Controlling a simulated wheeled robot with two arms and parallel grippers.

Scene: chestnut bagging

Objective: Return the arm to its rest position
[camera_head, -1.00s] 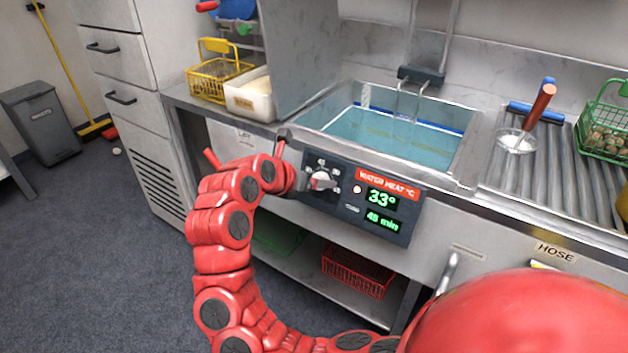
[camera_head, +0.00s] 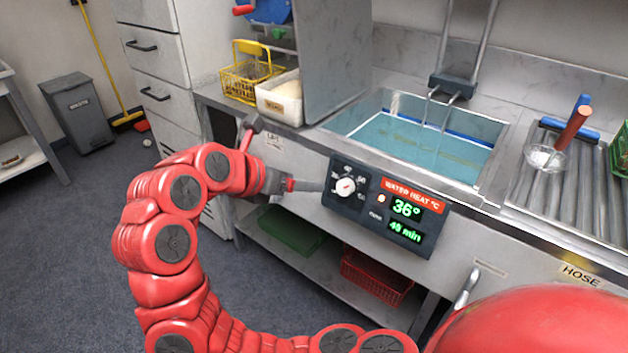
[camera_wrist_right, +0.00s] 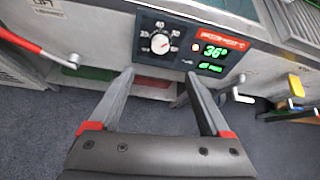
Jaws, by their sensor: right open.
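My right arm (camera_head: 165,240) curves up from the bottom of the head view. Its gripper (camera_head: 308,186) points right at the heater panel, just left of the white dial knob (camera_head: 346,187). In the right wrist view the gripper (camera_wrist_right: 160,80) has its two fingers spread with nothing between them. There the knob (camera_wrist_right: 160,43) is beyond the fingertips, apart from them. The heat display (camera_head: 404,208) reads 36° with 45 min below. My left gripper is not in view.
The water-filled sink (camera_head: 415,145) is above the panel. A lever (camera_head: 249,128) stands close to the wrist at the counter front. Red (camera_head: 376,279) and green (camera_head: 292,232) crates lie on the shelf below. A yellow basket (camera_head: 250,86) and white tub (camera_head: 282,100) are on the counter.

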